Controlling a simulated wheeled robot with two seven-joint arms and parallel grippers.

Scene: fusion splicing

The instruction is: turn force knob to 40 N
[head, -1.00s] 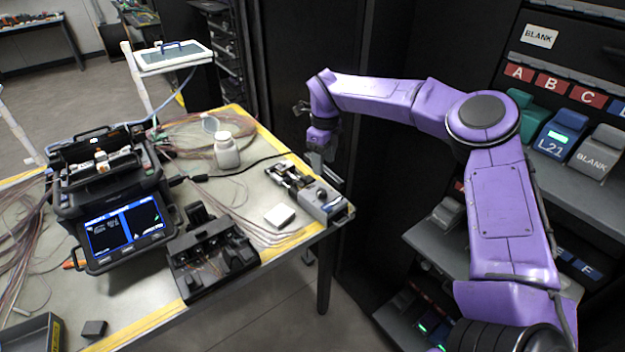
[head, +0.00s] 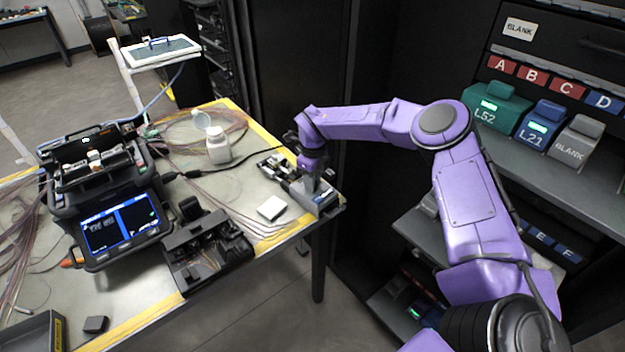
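The small grey device at the table's right corner (head: 323,199) is the one that carried a dark round knob on top in the earlier frame. My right gripper (head: 311,188) points down over this device, right at the knob's place. The gripper hides the knob, so I cannot read its setting. The fingers are small and dark here, and I cannot tell whether they are shut on the knob or around it. My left gripper is not in view.
A black fusion splicer (head: 110,200) with a lit screen stands at the left. A black fixture (head: 207,250), a white block (head: 271,208) and a white bottle (head: 218,146) are on the table. A shelf rack with labelled boxes (head: 497,108) stands at the right.

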